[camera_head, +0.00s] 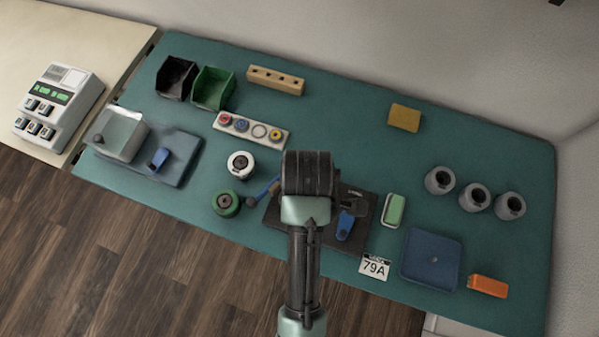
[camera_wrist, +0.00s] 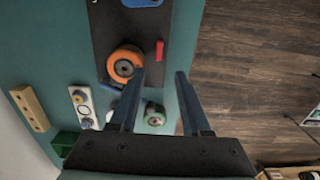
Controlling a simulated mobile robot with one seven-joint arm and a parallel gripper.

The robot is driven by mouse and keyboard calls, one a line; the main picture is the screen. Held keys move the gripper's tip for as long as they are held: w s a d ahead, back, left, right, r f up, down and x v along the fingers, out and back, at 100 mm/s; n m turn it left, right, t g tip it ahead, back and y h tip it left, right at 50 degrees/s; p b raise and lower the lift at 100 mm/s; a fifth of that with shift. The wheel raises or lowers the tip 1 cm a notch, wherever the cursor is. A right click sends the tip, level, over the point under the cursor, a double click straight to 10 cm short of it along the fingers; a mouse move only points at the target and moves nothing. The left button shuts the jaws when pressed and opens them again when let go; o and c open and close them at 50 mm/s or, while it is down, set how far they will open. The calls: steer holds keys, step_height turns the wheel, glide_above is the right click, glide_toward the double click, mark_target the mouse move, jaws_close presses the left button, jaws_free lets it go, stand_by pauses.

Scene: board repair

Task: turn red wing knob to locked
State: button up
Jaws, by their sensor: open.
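The red wing knob (camera_wrist: 159,50) shows in the wrist view as a narrow red piece on a dark board (camera_wrist: 103,35), near its right edge. Its long side runs roughly up and down the picture. An orange ring-shaped part (camera_wrist: 125,63) with a dark centre sits just left of it. My gripper (camera_wrist: 160,77) is open and empty, its two fingers apart, with the knob showing beyond and between the fingertips. I see no contact. In the head view the dark board (camera_head: 362,230) is partly covered by my arm, and the red knob is hidden. No lock marking is readable.
A green round part (camera_head: 225,203) and a white ring (camera_head: 240,164) stand left of the board. A blue handle (camera_head: 345,225) is on the board. A green block (camera_head: 393,210) and blue tray (camera_head: 430,259) lie right.

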step_height(320, 180, down, 12)
steer(key=shift+r, duration=0.1)
stand_by(0.4)
jaws_close()
